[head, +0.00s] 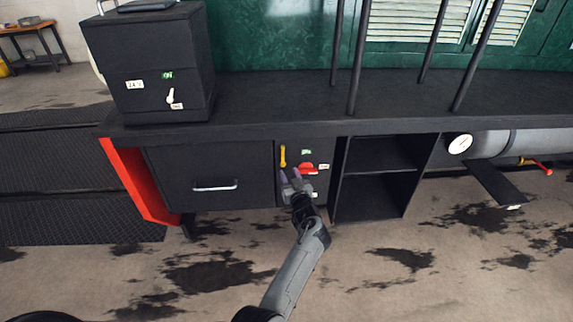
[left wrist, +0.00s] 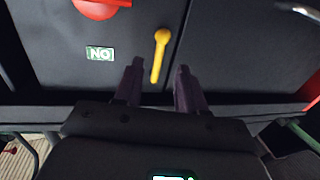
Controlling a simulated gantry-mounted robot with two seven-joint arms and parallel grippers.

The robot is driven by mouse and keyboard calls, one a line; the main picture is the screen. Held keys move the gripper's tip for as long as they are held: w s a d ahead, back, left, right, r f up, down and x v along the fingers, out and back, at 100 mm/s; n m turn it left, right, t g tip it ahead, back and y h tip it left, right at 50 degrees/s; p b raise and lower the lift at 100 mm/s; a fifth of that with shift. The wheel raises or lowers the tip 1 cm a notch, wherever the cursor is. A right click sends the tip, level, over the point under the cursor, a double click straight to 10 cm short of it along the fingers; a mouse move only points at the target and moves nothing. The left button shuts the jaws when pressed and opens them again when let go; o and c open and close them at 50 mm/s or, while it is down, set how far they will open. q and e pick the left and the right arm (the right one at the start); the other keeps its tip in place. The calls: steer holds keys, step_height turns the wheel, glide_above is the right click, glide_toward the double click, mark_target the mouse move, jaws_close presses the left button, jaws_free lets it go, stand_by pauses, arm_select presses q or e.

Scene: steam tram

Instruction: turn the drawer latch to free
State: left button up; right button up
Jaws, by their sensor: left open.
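A yellow latch lever (head: 283,156) sits on a dark panel right of the drawer (head: 165,165), thin end up in the head view. It also shows in the left wrist view (left wrist: 161,50), which sees the panel upside down. There its thin end appears between my left gripper's (left wrist: 158,82) two fingers. The left gripper (head: 290,176) is open and holds nothing. In the head view it is just below the lever, in front of the panel. I cannot tell whether a finger touches the lever. The drawer looks closed. My right gripper is not in view.
A red knob (head: 307,168) is right of the lever, near a green label (head: 306,152). A silver handle (head: 215,186) is on the drawer. Open shelves (head: 380,155) stand to the right. A black box (head: 150,60) with a white lever stands on the deck.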

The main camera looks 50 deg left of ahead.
arm_select(q)
steer(key=p+v, duration=0.1)
steer(key=v, duration=0.3)
steer(key=shift+s+d, duration=0.15)
steer(key=shift+d, duration=0.05)
